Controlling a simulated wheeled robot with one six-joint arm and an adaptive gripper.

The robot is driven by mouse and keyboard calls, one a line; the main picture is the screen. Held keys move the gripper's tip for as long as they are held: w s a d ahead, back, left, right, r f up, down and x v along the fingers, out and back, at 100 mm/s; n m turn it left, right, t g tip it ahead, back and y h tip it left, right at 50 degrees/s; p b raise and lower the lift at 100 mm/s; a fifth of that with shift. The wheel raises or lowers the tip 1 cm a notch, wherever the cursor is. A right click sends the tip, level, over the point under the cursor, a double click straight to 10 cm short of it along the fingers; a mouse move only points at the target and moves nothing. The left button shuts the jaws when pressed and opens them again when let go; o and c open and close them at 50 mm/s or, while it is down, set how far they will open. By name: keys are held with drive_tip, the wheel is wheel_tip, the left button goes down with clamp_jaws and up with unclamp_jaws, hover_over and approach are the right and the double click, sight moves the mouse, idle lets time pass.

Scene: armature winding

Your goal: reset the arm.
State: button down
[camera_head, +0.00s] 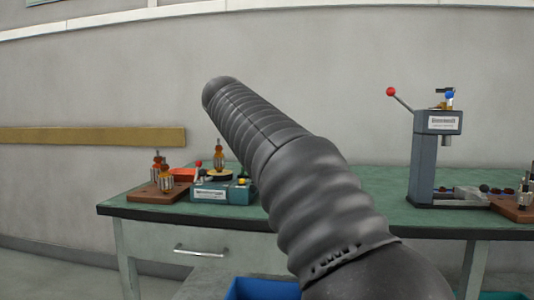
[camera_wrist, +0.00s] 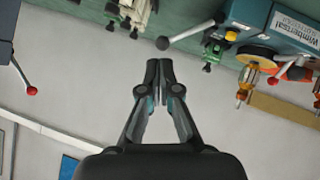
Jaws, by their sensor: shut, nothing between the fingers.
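My gripper (camera_wrist: 159,72) is shut and empty in the wrist view, its two fingertips together. It is over no object there; the grey wall shows behind it and the green bench top (camera_wrist: 180,15) lies above it in the picture. In the head view my dark, ribbed arm reaches up and to the left across the middle, in front of the bench (camera_head: 360,180). The gripper itself does not show in the head view.
A teal winding machine (camera_head: 225,193) holding an armature (camera_head: 219,155) stands on the bench's left half, beside a brown block (camera_head: 150,195) with armatures. A grey lever press (camera_head: 422,160) stands right. A blue bin (camera_head: 262,289) is below the front edge.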

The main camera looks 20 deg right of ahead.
idle(0.3)
drive_tip(key=s+a+f+n+g+y, duration=0.1)
drive_tip(key=s+a+f+n+y, duration=0.15)
drive_tip(key=f, duration=0.65)
drive_tip(key=s+a+f+n+g+y, duration=0.1)
drive_tip(key=s+a+f+n+y, duration=0.2)
drive_tip(key=f, duration=0.5)
drive_tip(key=s+f+p, duration=0.1)
drive_tip(key=s+f, duration=0.3)
drive_tip(key=s, duration=0.5)
drive_tip(key=s+f+m+y+p, duration=0.1)
drive_tip(key=s+f, duration=0.3)
drive_tip(key=s, duration=0.6)
drive_tip(key=s+f+m+g+y+p, duration=0.1)
drive_tip(key=s+f, duration=0.4)
drive_tip(key=s, duration=0.5)
drive_tip(key=shift+p, duration=0.7)
